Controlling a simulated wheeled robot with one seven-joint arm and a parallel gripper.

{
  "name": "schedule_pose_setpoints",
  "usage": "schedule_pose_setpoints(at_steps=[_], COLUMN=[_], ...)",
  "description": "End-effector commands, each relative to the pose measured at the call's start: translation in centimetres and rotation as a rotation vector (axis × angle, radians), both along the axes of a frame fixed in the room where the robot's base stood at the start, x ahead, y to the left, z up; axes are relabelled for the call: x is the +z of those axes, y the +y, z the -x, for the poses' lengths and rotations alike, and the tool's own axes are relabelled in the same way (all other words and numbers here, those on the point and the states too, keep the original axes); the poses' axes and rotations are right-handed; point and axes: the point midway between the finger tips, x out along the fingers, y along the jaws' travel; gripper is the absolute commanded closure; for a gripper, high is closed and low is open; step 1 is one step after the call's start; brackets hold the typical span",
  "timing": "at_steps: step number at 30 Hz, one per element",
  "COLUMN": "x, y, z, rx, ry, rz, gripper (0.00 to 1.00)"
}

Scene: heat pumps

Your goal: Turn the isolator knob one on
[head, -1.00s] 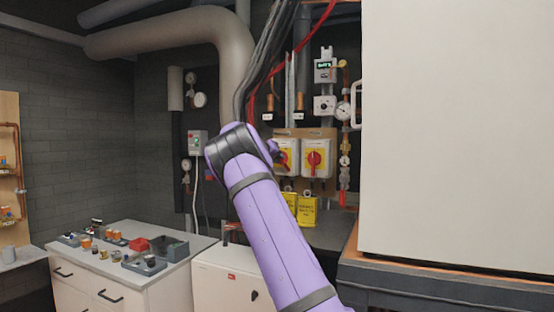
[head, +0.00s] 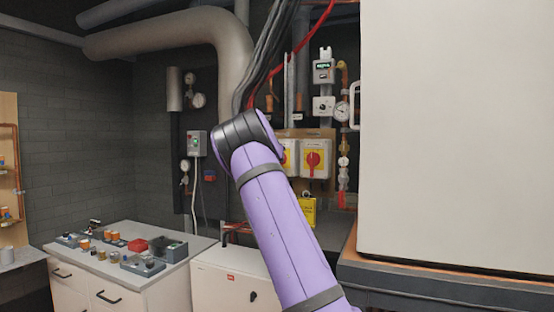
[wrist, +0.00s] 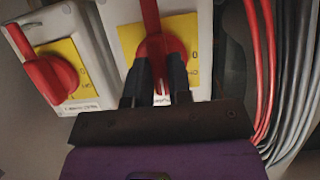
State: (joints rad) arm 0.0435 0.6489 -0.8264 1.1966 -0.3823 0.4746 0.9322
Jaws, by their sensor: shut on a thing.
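Two pale isolator boxes with yellow plates and red knobs show side by side. In the head view, the right isolator (head: 313,158) is clear, and the left isolator (head: 292,157) is partly hidden by my arm. In the wrist view, my gripper (wrist: 158,92) is shut on the red knob (wrist: 152,45) of the isolator nearer the cables, with a finger on each side. That knob's handle points toward the top of the wrist picture. The other red knob (wrist: 52,78) is free, its handle slanting up-left. My gripper is hidden in the head view.
Red and grey cables (wrist: 285,70) run close beside the held isolator. A large white cabinet (head: 455,130) fills the right side. A yellow tag (head: 308,210) hangs below the isolators. A counter (head: 190,262) with small parts stands at the left.

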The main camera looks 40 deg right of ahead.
Motion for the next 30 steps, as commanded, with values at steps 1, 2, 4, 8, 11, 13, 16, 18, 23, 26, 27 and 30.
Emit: schedule_pose_setpoints(at_steps=[1,2,4,8,11,13,16,18,23,26,27,30], x=[-0.22,-0.22,-0.22,-0.22,-0.23,-0.24,-0.24,-0.23,-0.14,-0.10,-0.08,0.08], y=[0.01,0.01,0.00,0.00,0.01,0.01,0.01,0.01,0.00,0.01,0.03,0.33], z=[0.02,0.02,0.01,0.01,0.00,0.01,0.01,0.00,0.01,0.01,0.01,0.13], rx=[-0.001,-0.001,-0.002,-0.001,-0.002,-0.001,-0.001,-0.001,-0.001,-0.001,-0.001,0.000], ry=[-0.004,-0.008,-0.014,-0.018,-0.019,-0.018,-0.018,-0.018,-0.018,-0.018,-0.018,-0.019], rz=[-0.006,-0.007,-0.009,-0.012,-0.012,-0.012,-0.012,-0.012,-0.010,-0.010,-0.009,-0.009], gripper=[1.00,1.00,1.00,1.00,1.00,1.00,0.78,0.62,0.55,0.55,0.55,0.55])
